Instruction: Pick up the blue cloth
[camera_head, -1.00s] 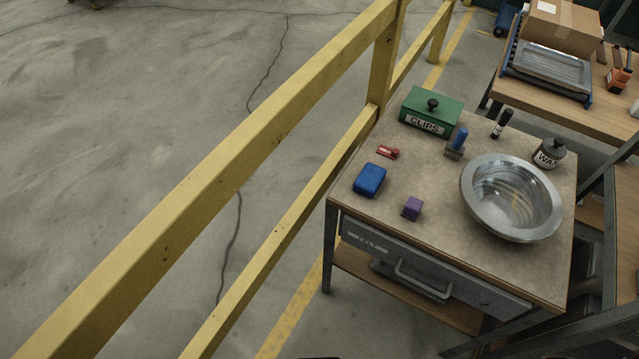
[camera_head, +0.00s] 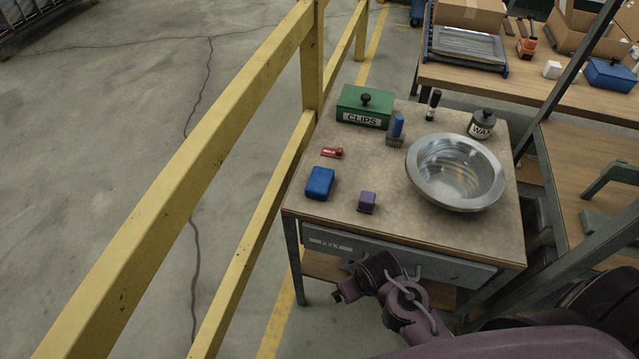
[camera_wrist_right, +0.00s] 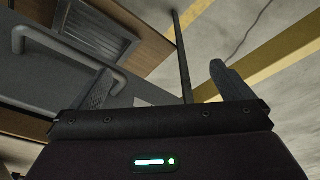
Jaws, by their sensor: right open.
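A blue, thick, block-like piece (camera_head: 319,183), the only thing on the bench like a folded blue cloth, lies at the left front of the small workbench (camera_head: 300,208) in the head view. My purple right arm reaches in from the bottom right, with its dark end in front of the drawer, below and apart from the blue piece. In the right wrist view my right gripper (camera_wrist_right: 162,84) is open, its fingers wide apart with nothing between them. The blue piece is not in that view. My left gripper is in neither view.
On the bench are a purple block (camera_head: 367,202), a red item (camera_head: 332,152), a brush (camera_head: 396,131), a green CLIPS box (camera_head: 364,105), a WAX jar (camera_head: 482,124) and a metal bowl (camera_head: 455,172). A yellow railing (camera_head: 262,210) runs close along the left. The drawer handle (camera_wrist_right: 62,47) shows near the gripper.

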